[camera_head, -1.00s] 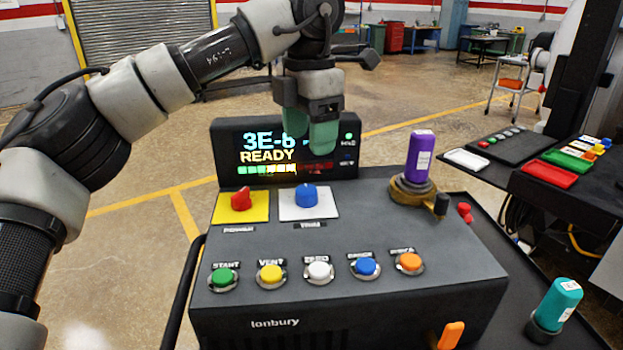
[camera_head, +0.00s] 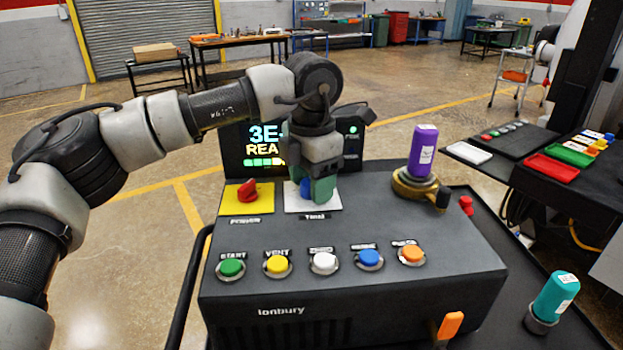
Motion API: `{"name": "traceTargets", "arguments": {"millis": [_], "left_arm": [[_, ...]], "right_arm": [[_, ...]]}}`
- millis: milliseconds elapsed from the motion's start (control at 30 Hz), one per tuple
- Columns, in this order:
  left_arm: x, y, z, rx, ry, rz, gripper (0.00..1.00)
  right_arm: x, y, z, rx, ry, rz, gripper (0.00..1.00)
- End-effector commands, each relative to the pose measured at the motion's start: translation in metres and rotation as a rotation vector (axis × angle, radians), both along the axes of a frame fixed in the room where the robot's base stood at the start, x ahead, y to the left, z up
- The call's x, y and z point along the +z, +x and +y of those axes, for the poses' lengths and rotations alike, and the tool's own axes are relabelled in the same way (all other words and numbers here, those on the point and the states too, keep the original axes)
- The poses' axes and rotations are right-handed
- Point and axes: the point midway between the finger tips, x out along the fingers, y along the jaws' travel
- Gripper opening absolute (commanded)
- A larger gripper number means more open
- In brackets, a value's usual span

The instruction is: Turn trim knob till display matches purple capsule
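The blue trim knob (camera_head: 305,188) sits on a white plate on the black console (camera_head: 370,310). My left gripper (camera_head: 318,190) is lowered over it, its green fingertips at the knob and hiding part of it. I cannot tell whether the fingers grip the knob. The display (camera_head: 262,148) behind is partly covered by my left arm; "3E-", "REA" and several green bar segments show. The purple capsule (camera_head: 422,152) stands upright in a brass port at the console's right rear; its label is too small to read. My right gripper is not in view.
A red knob (camera_head: 248,191) on a yellow plate is left of the trim knob. A row of coloured buttons (camera_head: 323,262) runs along the front. A teal capsule (camera_head: 556,295) stands at right. An orange lever (camera_head: 450,325) is at the front right.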

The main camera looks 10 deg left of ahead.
Motion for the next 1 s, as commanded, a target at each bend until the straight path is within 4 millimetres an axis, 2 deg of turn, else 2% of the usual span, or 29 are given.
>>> {"name": "traceTargets", "arguments": {"millis": [33,233,267,567,1000], "left_arm": [[0.0001,0.0,0.0,0.0,0.0,0.0,0.48],[0.0003,0.0,-0.0001,0.0,0.0,0.0,0.17],[0.0004,0.0,-0.0001,0.0,0.0,0.0,0.16],[0.0002,0.0001,-0.0002,-0.057,-0.001,0.001,0.16],[0.0003,0.0004,-0.0004,-0.344,-0.001,0.0,0.16]], "right_arm": [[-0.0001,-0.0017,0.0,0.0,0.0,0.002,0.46],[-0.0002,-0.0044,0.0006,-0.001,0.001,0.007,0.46],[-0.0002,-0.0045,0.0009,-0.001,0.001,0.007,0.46],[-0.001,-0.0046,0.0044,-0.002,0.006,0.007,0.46],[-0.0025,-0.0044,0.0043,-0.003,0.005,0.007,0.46]]}}
